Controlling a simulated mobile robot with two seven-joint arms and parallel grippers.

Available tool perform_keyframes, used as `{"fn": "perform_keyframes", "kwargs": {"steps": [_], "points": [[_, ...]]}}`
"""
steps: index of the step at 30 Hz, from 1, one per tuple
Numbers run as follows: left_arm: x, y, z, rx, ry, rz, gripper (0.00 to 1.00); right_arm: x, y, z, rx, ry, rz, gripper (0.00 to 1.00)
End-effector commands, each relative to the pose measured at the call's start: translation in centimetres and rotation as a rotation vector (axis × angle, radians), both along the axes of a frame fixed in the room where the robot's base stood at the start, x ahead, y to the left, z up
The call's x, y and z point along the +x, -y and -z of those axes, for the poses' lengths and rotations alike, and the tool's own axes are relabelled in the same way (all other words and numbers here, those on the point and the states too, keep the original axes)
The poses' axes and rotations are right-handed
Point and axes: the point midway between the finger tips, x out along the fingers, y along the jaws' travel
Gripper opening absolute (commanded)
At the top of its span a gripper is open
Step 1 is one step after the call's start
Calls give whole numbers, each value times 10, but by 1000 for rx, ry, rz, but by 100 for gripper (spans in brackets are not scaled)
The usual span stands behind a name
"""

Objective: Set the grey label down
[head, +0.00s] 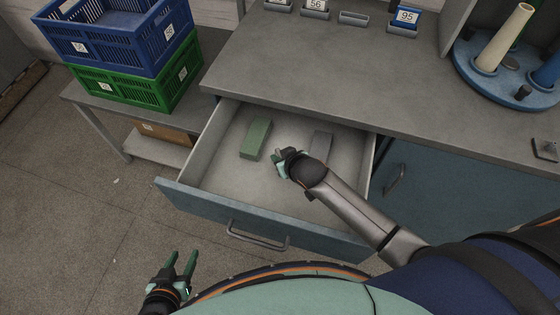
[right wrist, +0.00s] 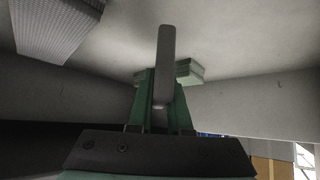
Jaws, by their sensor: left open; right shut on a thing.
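The grey label (right wrist: 165,60) is a slim grey piece standing between the green fingers of my right gripper (right wrist: 163,85) in the right wrist view. My right gripper (head: 280,163) is shut on it, inside the open drawer (head: 208,182), between a green block (head: 256,140) and a grey block (head: 320,146). In the head view the label is mostly hidden by the gripper. I cannot tell whether it touches the drawer floor. My left gripper (head: 182,262) is open and empty, outside the drawer at the lower left.
The green block (right wrist: 189,72) and the ribbed grey block (right wrist: 60,25) also show in the right wrist view. The drawer floor is bare around them. The worktop (head: 300,75) overhangs the drawer's back. Blue (head: 120,45) and green (head: 135,90) crates stand at the left.

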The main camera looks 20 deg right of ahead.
Motion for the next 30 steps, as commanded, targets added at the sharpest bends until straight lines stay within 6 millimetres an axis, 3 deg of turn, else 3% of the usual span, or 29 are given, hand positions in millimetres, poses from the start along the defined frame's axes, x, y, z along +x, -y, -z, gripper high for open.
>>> {"fn": "perform_keyframes", "kwargs": {"steps": [4,17,18,24,26,30], "points": [[0,0,7,0,0,0,50,0,0,22,-2,-1,0,0],[0,0,9,0,0,0,50,0,0,29,0,0,0,0],[0,0,9,0,0,0,50,0,0,30,0,0,0,18],[0,0,8,0,1,0,50,0,0,29,0,0,0,40],[0,0,8,0,1,0,50,0,0,29,0,0,0,47],[0,0,8,0,1,0,50,0,0,29,0,0,0,47]]}}
